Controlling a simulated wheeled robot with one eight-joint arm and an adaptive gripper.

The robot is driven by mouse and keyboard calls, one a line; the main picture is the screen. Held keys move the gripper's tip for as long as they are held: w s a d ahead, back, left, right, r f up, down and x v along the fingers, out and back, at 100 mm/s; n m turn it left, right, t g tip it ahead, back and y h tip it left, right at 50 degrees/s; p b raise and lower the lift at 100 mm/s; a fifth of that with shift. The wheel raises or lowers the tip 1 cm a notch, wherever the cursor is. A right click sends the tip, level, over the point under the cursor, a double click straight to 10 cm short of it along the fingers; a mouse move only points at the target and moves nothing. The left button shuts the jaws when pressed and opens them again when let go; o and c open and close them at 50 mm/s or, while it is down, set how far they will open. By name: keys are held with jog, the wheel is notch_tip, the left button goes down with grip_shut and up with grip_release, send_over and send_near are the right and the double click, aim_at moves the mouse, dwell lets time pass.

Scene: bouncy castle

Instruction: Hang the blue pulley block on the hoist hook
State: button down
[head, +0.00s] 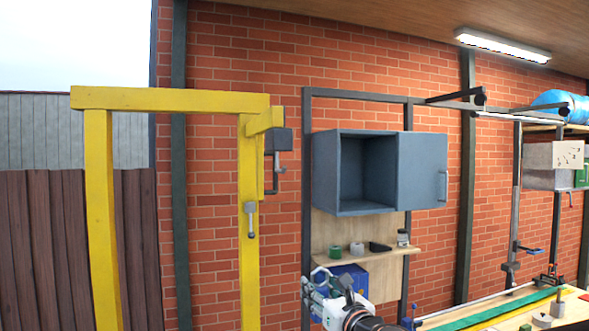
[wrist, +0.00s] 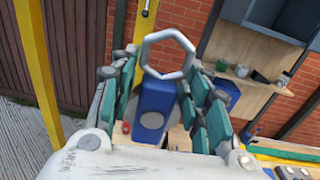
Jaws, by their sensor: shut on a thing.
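The blue pulley block (wrist: 152,105) is between the fingers of my gripper (wrist: 168,100) in the wrist view. It has a grey round disc on its face and a grey six-sided ring (wrist: 168,52) standing up from its top. My gripper (head: 330,288) is shut on the block, low in the middle of the head view, right of the yellow frame and well below the hook. The hoist hook (head: 277,178) hangs under a dark box (head: 279,140) by the frame's right post. The ring is empty and apart from the hook. The hook is not clear in the wrist view.
The yellow frame (head: 170,99) stands at left, with a grey fitting (head: 250,210) on its right post. A grey wall cabinet (head: 425,170), partly open, hangs above a wooden shelf (head: 385,252) with small items. A workbench (head: 500,305) is at lower right. The space inside the frame is clear.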

jog(key=s+a+r+n+g+y+p, duration=0.1)
jog(key=s+a+r+p, duration=0.15)
jog(key=r+p, duration=0.4)
jog(key=s+a+r+n+y+p, duration=0.1)
jog(key=s+a+r+p, duration=0.15)
jog(key=r, duration=0.75)
jog(key=s+a+r+g+y+p, duration=0.1)
jog(key=s+r+p, duration=0.3)
jog(key=r, duration=0.5)
jog(key=w+a+f+b, duration=0.2)
jog(key=w, duration=0.8)
jog(key=shift+w+a+f, duration=0.2)
jog(key=shift+w+a, duration=0.1)
jog(key=shift+a, duration=0.1)
jog(key=c, duration=0.8)
grip_release()
jog(key=shift+s+d, duration=0.1)
